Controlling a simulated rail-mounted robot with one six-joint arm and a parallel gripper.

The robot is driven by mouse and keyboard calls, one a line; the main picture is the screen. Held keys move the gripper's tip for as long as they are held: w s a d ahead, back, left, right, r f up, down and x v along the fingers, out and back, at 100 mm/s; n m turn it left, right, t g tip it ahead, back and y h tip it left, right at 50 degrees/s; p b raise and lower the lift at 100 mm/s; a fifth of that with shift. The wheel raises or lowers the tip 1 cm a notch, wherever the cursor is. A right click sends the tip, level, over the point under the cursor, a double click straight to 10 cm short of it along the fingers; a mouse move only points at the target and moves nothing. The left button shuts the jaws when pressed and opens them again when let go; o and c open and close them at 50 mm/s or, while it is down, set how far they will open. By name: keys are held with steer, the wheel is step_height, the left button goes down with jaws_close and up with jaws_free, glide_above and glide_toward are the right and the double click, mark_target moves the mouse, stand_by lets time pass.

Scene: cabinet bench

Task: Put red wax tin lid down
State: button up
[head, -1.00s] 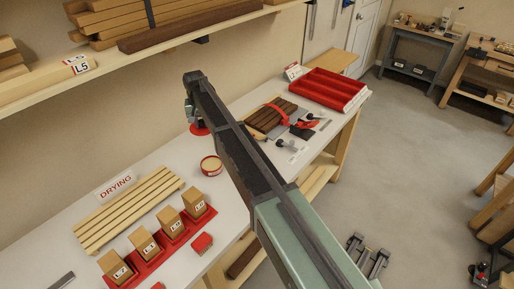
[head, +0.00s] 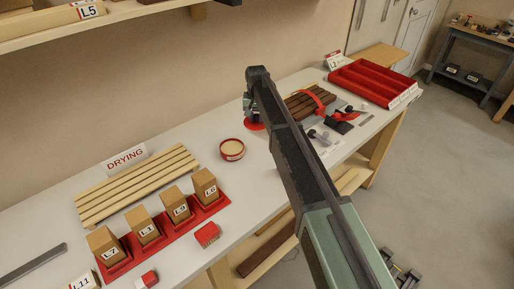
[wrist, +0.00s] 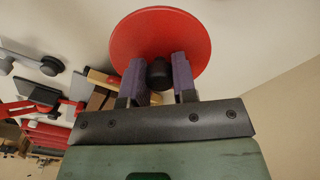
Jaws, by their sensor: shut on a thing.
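The red wax tin lid (wrist: 160,48) is a flat red disc with a black knob in the wrist view. My gripper (wrist: 158,74) is shut on the knob, with one purple-grey finger pad on each side. In the head view the lid (head: 256,126) shows partly below my gripper (head: 250,108), low over the bench behind my arm. I cannot tell whether it touches the bench top. The open red wax tin (head: 232,150) with pale wax stands on the bench, left of the lid and nearer the camera.
A slatted drying rack (head: 137,185) and a red holder with labelled wooden blocks (head: 172,238) lie to the left. Dark slats with a red clamp (head: 320,98) and a red tray (head: 372,82) lie to the right. Bare bench surrounds the tin.

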mark_target(257, 139)
step_height(257, 139, down, 9)
steer(key=b, duration=0.6)
steer(key=shift+f+b, duration=0.1)
steer(key=shift+b, duration=0.2)
steer(key=shift+r+p, duration=0.3)
steer(key=shift+r, duration=0.05)
steer(key=shift+f, duration=0.25)
steer(key=o, duration=0.9)
steer(key=shift+r, duration=0.1)
step_height(257, 139, up, 13)
steer(key=p, duration=1.2)
steer(key=shift+f, duration=0.2)
steer(key=s+d, duration=0.8)
steer(key=s, duration=0.4)
steer(key=s+d, duration=0.8)
steer(key=s, duration=0.4)
steer(key=s+d, duration=0.7)
steer(key=s, duration=0.5)
steer(key=shift+s+d+f, duration=0.15)
steer(key=shift+s+d, duration=0.1)
steer(key=shift+d, duration=0.15)
